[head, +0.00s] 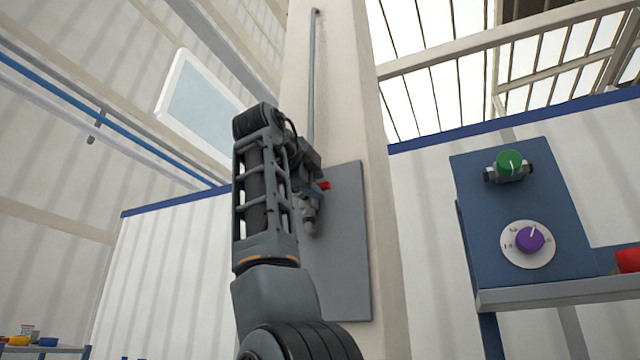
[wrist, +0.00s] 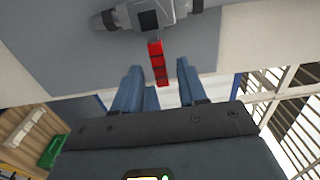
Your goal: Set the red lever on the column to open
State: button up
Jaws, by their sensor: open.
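The red lever (wrist: 158,65) sticks out from a grey valve (wrist: 182,12) and stands across the line of the pipe. In the wrist view it reaches between the blue fingers of my gripper (wrist: 160,76), with a gap to each finger. My gripper is open. In the head view only a small red piece of the lever (head: 324,185) shows beside my gripper (head: 316,180); my arm hides most of the valve. The valve sits in front of a grey plate (head: 345,265) on the pale column (head: 352,90). I see no open or closed marking.
A thin grey pipe (head: 313,80) runs up the column above the valve. At the right a blue panel (head: 480,225) carries a green knob (head: 509,162) and a purple dial (head: 529,238). A red object (head: 628,260) sits at the right edge. A low table with small items is at far left.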

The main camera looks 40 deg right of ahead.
aim_at(319, 186)
jog(key=shift+p+x, duration=0.3)
jog(key=shift+x, duration=1.2)
grip_shut()
